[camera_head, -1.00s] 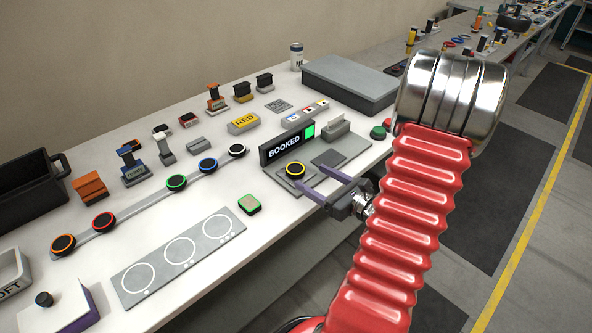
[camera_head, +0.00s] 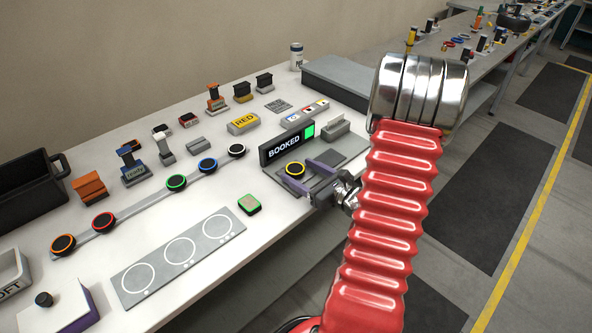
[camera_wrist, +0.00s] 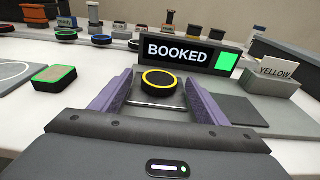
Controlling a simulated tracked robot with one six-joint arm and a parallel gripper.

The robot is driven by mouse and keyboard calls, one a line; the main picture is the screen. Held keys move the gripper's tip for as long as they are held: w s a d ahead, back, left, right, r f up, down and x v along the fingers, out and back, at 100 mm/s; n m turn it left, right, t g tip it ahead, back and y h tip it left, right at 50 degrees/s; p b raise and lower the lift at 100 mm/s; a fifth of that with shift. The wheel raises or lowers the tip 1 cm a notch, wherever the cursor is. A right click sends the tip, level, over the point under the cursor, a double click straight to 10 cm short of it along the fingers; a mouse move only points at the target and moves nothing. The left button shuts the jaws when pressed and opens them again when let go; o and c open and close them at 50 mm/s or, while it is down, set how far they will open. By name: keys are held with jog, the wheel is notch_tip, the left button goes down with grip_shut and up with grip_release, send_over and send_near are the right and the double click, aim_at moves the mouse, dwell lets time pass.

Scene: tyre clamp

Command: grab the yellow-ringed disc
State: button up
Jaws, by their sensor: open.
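The yellow-ringed disc (camera_head: 295,169) is black with a yellow rim and lies on a grey plate in front of the BOOKED sign (camera_head: 287,145). In the wrist view the disc (camera_wrist: 162,82) sits between and slightly beyond the far ends of the two purple fingers, with no visible contact. My gripper (camera_head: 307,175) is open and empty, low over the table's front edge and facing the disc; in the wrist view its fingers (camera_wrist: 160,90) spread to either side. In the head view, the near finger overlaps the plate.
The dark BOOKED sign with a green square (camera_wrist: 227,61) stands close behind the disc. A green-ringed block (camera_head: 249,204) is to the left. A grey holder with a YELLOW card (camera_wrist: 272,80) is to the right. Several ringed discs line a strip farther left.

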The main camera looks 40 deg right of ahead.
aim_at(300, 171)
jog(key=shift+w+f, duration=0.1)
jog(key=shift+w, duration=0.4)
jog(key=c, duration=1.2)
jog(key=shift+r, duration=5.05)
